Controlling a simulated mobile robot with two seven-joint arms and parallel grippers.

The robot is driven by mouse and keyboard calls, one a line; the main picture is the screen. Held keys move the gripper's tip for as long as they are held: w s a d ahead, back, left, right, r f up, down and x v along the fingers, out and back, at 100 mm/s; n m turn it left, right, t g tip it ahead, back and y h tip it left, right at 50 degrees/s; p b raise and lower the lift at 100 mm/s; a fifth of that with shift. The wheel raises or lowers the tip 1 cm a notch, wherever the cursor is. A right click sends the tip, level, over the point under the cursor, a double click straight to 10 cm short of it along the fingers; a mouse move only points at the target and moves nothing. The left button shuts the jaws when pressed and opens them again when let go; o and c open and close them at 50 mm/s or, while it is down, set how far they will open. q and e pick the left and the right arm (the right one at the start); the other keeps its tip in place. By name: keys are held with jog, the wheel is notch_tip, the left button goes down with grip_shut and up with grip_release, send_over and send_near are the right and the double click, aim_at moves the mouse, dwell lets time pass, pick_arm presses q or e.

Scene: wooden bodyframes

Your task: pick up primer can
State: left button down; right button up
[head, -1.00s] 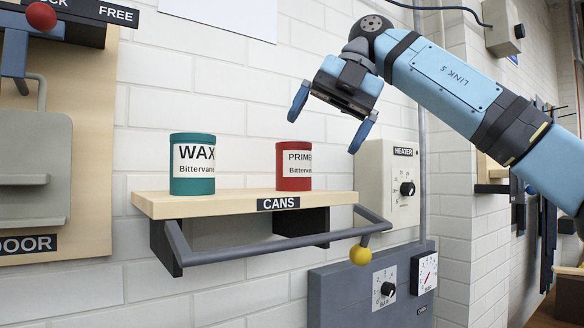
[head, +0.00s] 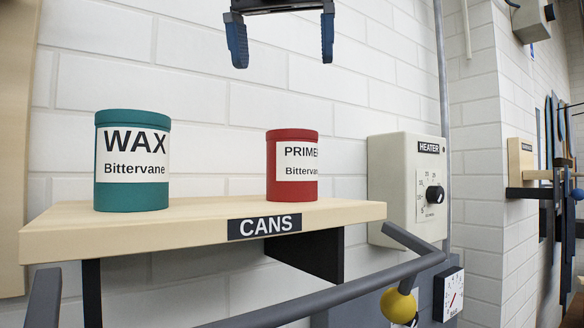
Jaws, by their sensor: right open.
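The primer can (head: 293,166) is a red cylinder with a white label reading "PRIME" and "Bitterva". It stands upright on the right part of the wooden shelf (head: 120,233), which is marked "CANS". My right gripper (head: 282,52) shows at the top edge of the head view, above the primer can and apart from it. Its two blue fingers point down and are spread wide, with nothing between them. The rest of that arm is out of the picture. My left gripper is not in view.
A teal wax can (head: 132,161) stands on the shelf's left part, with a clear gap to the primer can. A grey bar (head: 330,292) with a yellow ball (head: 398,305) runs in front of the shelf. A heater box (head: 406,190) is on the wall to the right.

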aim_at(293, 149)
jog(key=x, duration=0.7)
jog(key=shift+s+d+f+p, duration=0.1)
jog(key=shift+f+p, duration=0.05)
jog(key=shift+p, duration=0.15)
jog(key=shift+f, duration=0.2)
jog(key=shift+w+f+p, duration=0.4)
jog(key=shift+f+p, duration=0.1)
jog(key=x, duration=0.2)
jog(key=p+x, duration=0.1)
jog(key=x, duration=0.1)
jog(key=shift+w+d+r, duration=0.1)
jog(key=shift+w+d, duration=0.1)
jog(key=shift+d, duration=0.05)
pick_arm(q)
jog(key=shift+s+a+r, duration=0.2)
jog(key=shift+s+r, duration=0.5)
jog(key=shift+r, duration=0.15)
pick_arm(e)
jog(key=shift+s+a, duration=0.1)
jog(key=c, duration=0.3)
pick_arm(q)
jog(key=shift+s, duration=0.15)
pick_arm(e)
jog(key=c, duration=0.9)
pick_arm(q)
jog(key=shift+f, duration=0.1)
pick_arm(e)
jog(key=shift+r, duration=0.15)
